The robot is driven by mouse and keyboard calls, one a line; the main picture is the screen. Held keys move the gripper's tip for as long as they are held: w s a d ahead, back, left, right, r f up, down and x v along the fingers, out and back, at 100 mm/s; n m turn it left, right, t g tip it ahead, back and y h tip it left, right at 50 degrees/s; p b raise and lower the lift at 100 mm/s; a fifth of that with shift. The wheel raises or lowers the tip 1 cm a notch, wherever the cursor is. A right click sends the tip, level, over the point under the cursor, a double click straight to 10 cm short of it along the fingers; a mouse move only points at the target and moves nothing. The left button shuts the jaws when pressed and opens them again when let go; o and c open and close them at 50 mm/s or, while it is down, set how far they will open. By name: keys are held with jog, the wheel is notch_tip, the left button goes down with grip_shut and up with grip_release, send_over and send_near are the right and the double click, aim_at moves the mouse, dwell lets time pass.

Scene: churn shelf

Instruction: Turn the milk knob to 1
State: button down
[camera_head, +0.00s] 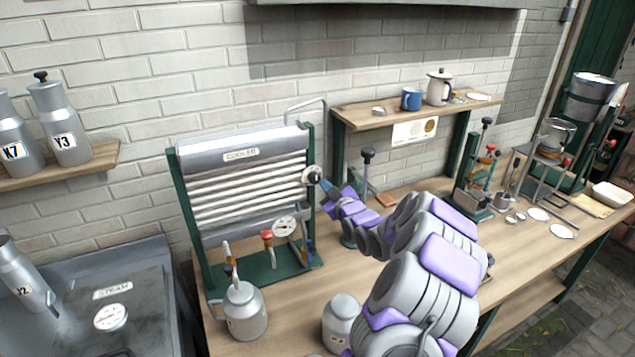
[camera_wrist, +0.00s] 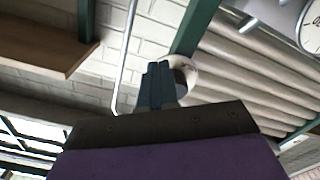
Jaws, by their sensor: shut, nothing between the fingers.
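A round pale knob with a dark centre (camera_head: 312,174) sits on the right side of the ribbed cooler frame (camera_head: 245,190). I cannot read any number on it or tell for certain that it is the milk knob. My gripper (camera_head: 324,184) is shut and empty, its tips at the knob, beside or just in front of it. In the wrist view the dark closed fingers (camera_wrist: 158,84) cover part of the pale ring of the knob (camera_wrist: 195,82). I cannot tell whether they touch it.
A bent metal pipe (camera_head: 322,108) rises just above the knob. A dial gauge (camera_head: 285,226) and a red-topped valve (camera_head: 267,238) are lower on the cooler. A milk can (camera_head: 240,310) stands in front. A wooden shelf (camera_head: 365,117) with a blue mug (camera_head: 411,99) is to the right.

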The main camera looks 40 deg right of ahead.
jog(key=shift+w+a+f+b, duration=0.15)
jog(key=shift+a+f+b, duration=0.2)
jog(key=shift+a+b, duration=0.35)
jog(key=shift+d+f, duration=0.1)
jog(key=shift+d, duration=0.1)
jog(key=shift+d+f+b, duration=0.15)
jog(key=shift+f+b, duration=0.1)
jog(key=shift+b, duration=0.1)
jog(key=b+v, duration=0.2)
jog(key=v, duration=0.4)
dwell(0.5)
